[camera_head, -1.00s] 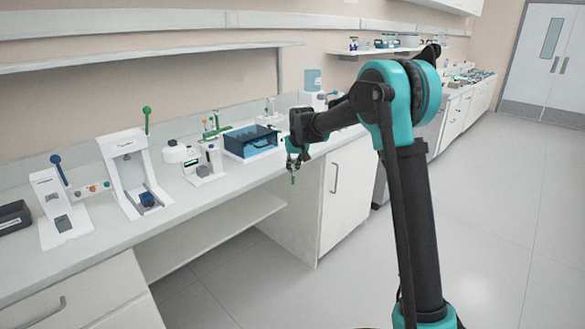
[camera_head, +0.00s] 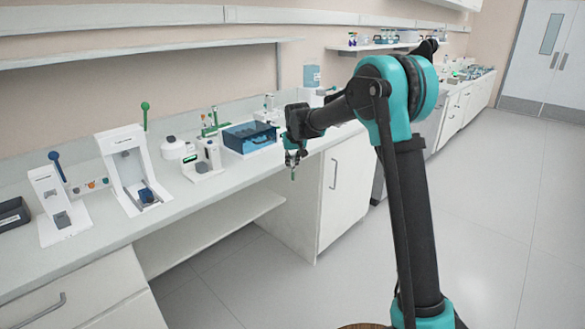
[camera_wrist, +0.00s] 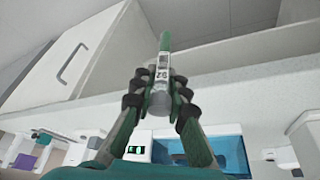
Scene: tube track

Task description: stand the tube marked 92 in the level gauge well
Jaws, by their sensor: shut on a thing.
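My gripper (camera_head: 292,158) is in front of the bench edge, above the floor. In the wrist view my gripper (camera_wrist: 160,100) is shut on a slim tube (camera_wrist: 162,72) with a green end and a white label. The label's upside-down marking looks like 92. The tube (camera_head: 293,175) points down below the fingers in the head view. A small white instrument (camera_head: 203,163) stands on the bench left of my gripper. I cannot tell for sure whether it is the level gauge, and no well opening is clear.
A white stand with a green lever (camera_head: 128,170) and another with a blue lever (camera_head: 50,200) are further left. A dark tray (camera_head: 12,214) is at the far left. The floor is clear.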

